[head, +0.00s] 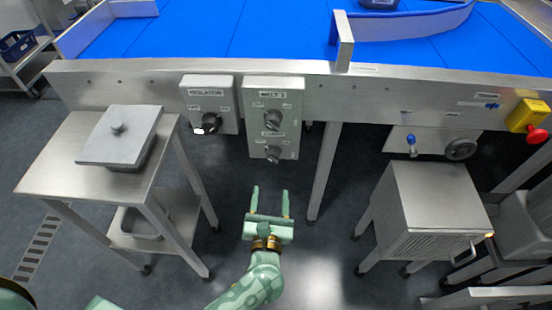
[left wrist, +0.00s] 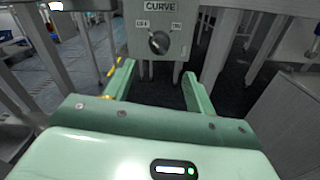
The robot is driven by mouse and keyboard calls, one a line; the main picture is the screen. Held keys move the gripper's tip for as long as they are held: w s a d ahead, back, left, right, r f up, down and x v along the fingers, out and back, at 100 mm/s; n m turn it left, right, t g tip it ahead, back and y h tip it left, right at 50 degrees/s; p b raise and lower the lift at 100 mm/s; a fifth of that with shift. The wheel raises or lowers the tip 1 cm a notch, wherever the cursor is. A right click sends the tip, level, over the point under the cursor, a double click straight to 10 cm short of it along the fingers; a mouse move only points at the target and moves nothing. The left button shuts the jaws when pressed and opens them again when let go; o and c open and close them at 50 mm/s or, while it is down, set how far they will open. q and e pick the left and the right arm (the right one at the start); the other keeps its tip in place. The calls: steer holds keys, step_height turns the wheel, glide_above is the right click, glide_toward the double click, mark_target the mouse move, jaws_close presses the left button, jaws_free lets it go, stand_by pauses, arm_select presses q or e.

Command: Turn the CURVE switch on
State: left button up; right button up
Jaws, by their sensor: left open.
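The CURVE switch is a dark rotary knob (head: 273,153) low on a grey control box (head: 258,95) on the conveyor's front side. In the left wrist view the CURVE knob (left wrist: 159,42) sits under its label, with OFF at its left and ON at its right. Its pointer seems tilted up-left, toward OFF. Above it on the same box is the BELT 1 knob (head: 272,118). My left gripper (head: 270,192) is open and empty, below and in front of the box. In the left wrist view its fingertips (left wrist: 158,72) are apart, below the knob and not touching it.
The ISOLATOR box (head: 209,92) hangs just left. A steel table (head: 50,180) with a lidded container (head: 122,140) stands at left, and a steel cabinet (head: 437,198) at right. A conveyor leg (head: 323,175) is right of the gripper. A red emergency button (head: 537,135) is far right.

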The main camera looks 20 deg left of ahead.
mark_target(273, 162)
arm_select(q)
steer(key=x, duration=0.3)
steer(key=b+x, duration=0.1)
steer(key=x, duration=0.3)
steer(key=b+x, duration=0.1)
steer(key=x, duration=0.3)
steer(key=shift+w+a+f, duration=0.1)
steer(key=shift+f, duration=0.15)
steer(key=shift+w+a+r+b, duration=0.15)
steer(key=shift+w+b, duration=0.15)
steer(key=shift+w, duration=0.2)
steer(key=c, duration=1)
arm_select(e)
steer(key=shift+w+d+f+n, duration=0.2)
steer(key=shift+w+d+f, duration=0.05)
steer(key=shift+d+f, duration=0.2)
steer(key=shift+w+d+f+n, duration=0.2)
steer(key=shift+d+f, duration=0.1)
steer(key=shift+f, duration=0.15)
